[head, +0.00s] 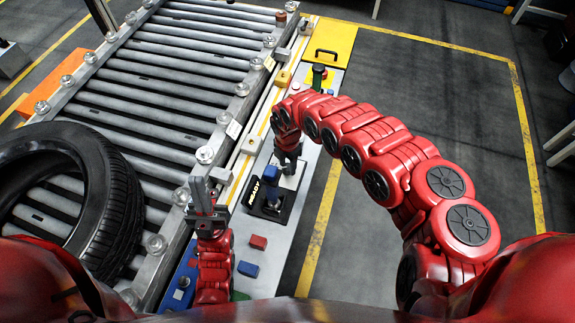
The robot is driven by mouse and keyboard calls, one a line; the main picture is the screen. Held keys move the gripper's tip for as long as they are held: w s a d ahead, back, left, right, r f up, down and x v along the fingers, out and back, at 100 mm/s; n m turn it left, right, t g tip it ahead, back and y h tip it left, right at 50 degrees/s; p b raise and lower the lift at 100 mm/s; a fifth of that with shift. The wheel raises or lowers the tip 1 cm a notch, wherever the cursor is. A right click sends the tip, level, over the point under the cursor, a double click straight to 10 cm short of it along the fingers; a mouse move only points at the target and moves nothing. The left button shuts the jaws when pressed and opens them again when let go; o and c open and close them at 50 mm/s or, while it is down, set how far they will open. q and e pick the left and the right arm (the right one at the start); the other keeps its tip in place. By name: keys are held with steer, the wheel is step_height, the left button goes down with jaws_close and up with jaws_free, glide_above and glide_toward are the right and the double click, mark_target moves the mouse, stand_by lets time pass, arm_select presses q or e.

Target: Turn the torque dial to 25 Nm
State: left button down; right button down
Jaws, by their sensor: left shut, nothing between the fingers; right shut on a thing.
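My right gripper (289,168) reaches down to a pale plate on the light grey station strip (309,200) beside the conveyor. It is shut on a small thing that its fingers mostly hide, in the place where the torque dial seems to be. The dial's marks and setting cannot be read from here. My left gripper (202,196) is shut and empty, above the conveyor's near right edge and left of the READY panel (262,211).
A blue upright part (271,174) stands close left of my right gripper. A black tyre (105,200) lies on the roller conveyor (165,95) at left. A yellow plate (330,42) is at the far end. Floor right is clear.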

steer(key=m+b, duration=0.1)
steer(key=m, duration=0.4)
steer(key=shift+w+r+m, duration=0.1)
steer(key=shift+w+m, duration=0.05)
steer(key=shift+m, duration=1.95)
steer(key=shift+c, duration=1.9)
jaws_free()
